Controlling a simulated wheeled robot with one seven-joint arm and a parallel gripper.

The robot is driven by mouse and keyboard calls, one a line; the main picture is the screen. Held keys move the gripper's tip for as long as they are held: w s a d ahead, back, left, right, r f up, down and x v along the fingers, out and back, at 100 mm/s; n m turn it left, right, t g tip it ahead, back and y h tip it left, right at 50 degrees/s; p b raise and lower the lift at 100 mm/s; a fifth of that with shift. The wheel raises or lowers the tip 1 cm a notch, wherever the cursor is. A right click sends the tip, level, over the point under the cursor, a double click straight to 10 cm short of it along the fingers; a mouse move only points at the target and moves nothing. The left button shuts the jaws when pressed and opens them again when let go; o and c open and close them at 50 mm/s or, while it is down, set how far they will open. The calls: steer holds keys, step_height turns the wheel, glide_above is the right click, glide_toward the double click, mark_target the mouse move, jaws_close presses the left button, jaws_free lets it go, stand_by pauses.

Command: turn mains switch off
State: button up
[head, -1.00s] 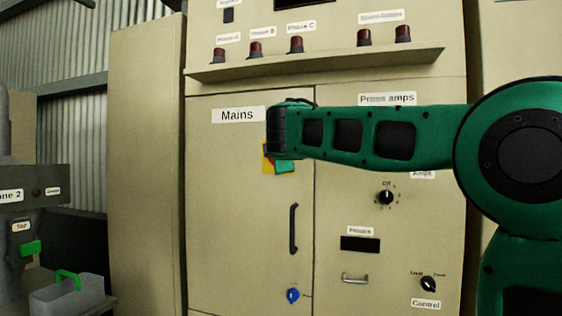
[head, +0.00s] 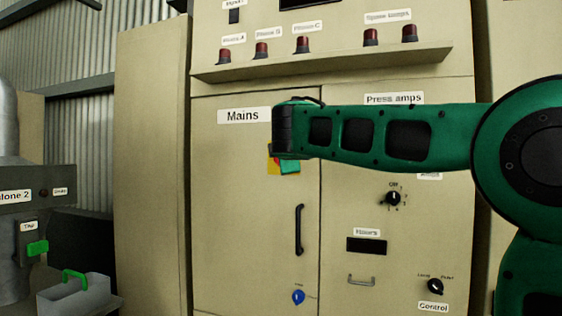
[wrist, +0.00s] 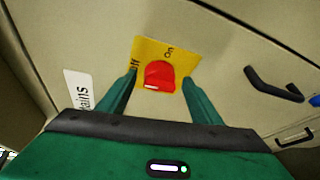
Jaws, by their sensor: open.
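The mains switch is a red knob (wrist: 159,76) on a yellow plate (wrist: 178,48) marked On and Off, seen in the wrist view. In the head view most of the switch is hidden behind my arm; a bit of the yellow plate (head: 272,166) shows under the Mains label (head: 243,115). My gripper (wrist: 160,82) is open, with one finger on each side of the red knob in the wrist view. I cannot tell whether the fingers touch it. In the head view a little of my gripper (head: 290,167) shows below the arm's end.
The cabinet door has a black handle (head: 299,230) and a blue knob (head: 298,297) below the switch. A ledge (head: 330,65) with several red lamps juts out above. A dial (head: 393,198) sits to the right. A grey box with a green handle (head: 75,276) stands at lower left.

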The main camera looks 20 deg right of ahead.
steer(key=v, duration=1)
steer(key=s+d+f+m+g, duration=0.3)
steer(key=s+d+f+m, duration=0.15)
steer(key=f, duration=0.45)
steer(key=s+d+f+m+g, duration=0.3)
steer(key=s+d+f, duration=0.2)
steer(key=f, duration=0.5)
steer(key=s+d+f+m+g, duration=0.2)
steer(key=s+d+f+m, duration=0.25)
steer(key=f, duration=0.45)
steer(key=s+a+f+m+g+y, duration=0.1)
steer(key=s+f+m+g+y, duration=0.1)
steer(key=s+f+m, duration=0.3)
steer(key=s+f+m+g+y, duration=0.3)
steer(key=s+f+m+g, duration=0.2)
steer(key=s+f, duration=0.8)
steer(key=s, duration=0.7)
steer(key=shift+a+f+m, duration=0.3)
steer(key=shift+a+f, duration=0.1)
